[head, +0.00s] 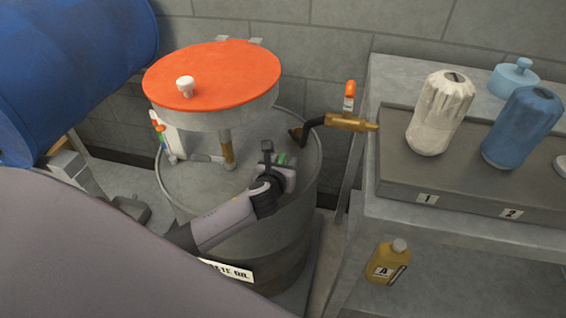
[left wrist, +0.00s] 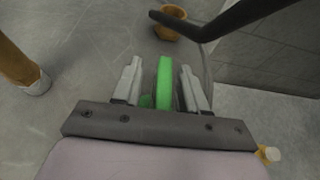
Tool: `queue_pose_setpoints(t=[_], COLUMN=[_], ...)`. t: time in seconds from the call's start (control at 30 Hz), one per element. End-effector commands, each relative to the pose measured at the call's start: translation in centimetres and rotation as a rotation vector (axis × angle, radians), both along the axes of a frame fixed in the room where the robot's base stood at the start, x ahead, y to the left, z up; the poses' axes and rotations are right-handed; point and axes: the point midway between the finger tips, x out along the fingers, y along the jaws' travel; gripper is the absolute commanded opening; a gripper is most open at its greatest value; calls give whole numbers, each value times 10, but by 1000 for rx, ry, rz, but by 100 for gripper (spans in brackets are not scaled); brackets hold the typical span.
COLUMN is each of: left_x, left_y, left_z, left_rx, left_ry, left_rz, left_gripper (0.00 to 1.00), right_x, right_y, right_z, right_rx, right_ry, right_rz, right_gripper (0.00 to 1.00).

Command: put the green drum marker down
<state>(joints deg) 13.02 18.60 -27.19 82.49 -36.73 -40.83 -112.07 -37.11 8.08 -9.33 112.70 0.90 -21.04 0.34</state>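The green drum marker (left wrist: 164,85) stands between the two fingers of my left gripper (left wrist: 160,82) in the left wrist view, with a visible gap on each side. The left gripper is open around it. In the head view the left gripper (head: 276,160) is low over the grey drum's top (head: 203,190), and a small bit of the green marker (head: 283,158) shows by the fingers. The marker's lower part is hidden, so I cannot tell whether it touches the drum top. My right gripper is not in view.
An orange-lidded funnel (head: 212,75) rises from the drum on a brass pipe (head: 227,150). A brass nozzle with a black hose (head: 347,123) is at the drum's right rim. A blue drum (head: 75,65) is at upper left.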

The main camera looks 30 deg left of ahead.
Motion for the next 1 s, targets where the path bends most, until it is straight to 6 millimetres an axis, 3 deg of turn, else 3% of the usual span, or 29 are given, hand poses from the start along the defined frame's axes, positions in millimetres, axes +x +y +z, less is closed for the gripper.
queue_pose_setpoints(t=[0.27,0.8,1.0], left_x=[-8,-86,-103], left_y=[-2,-22,-27], left_z=[6,40,47], left_rx=[1,-1,1], left_ry=[1,1,-1], left_rz=[0,-2,0], left_gripper=[42,42,42], right_x=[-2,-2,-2], right_y=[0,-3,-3], right_z=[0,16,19], right_rx=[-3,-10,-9], right_ry=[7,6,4], right_rz=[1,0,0], right_gripper=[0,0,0])
